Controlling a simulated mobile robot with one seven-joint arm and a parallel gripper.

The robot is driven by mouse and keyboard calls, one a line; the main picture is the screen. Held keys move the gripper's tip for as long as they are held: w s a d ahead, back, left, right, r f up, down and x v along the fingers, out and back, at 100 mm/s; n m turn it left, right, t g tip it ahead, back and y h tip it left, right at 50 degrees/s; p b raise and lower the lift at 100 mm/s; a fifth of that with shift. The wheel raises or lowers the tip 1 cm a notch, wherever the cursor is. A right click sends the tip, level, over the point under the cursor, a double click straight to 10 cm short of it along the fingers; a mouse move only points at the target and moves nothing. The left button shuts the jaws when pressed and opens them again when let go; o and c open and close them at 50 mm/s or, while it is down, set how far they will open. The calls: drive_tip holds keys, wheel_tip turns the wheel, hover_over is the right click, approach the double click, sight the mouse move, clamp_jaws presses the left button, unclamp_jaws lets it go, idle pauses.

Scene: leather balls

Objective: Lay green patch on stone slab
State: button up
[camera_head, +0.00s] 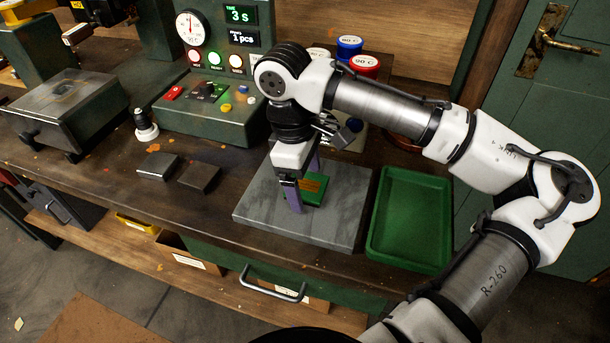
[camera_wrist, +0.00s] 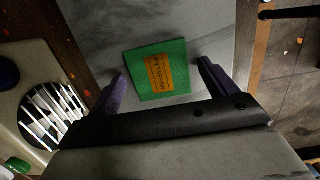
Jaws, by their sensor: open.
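The green patch (camera_wrist: 146,83), a square piece with an orange printed label, lies on the grey stone slab (camera_wrist: 205,25). It also shows in the head view (camera_head: 316,193), on the slab (camera_head: 262,211), partly covered by my gripper. My gripper (camera_wrist: 162,86) points down over the slab. Its two purple fingers stand apart, one on each side of the patch, with gaps between fingers and patch in the wrist view. In the head view my gripper (camera_head: 303,185) stands at the patch; whether the fingertips touch the slab cannot be told.
A green tray (camera_head: 408,255) sits right of the slab. Two small dark blocks (camera_head: 157,166) (camera_head: 199,177) lie to the left. A green control box (camera_head: 205,115) with dials stands behind, with colored-lid pots (camera_head: 349,46) beside it. The table's front edge is close to the slab.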

drive_tip(key=shift+r, duration=0.1)
wheel_tip(320, 180, up, 12)
drive_tip(key=a, duration=0.1)
drive_tip(key=shift+w+a, duration=0.3)
drive_tip(key=shift+a, duration=0.05)
idle(0.3)
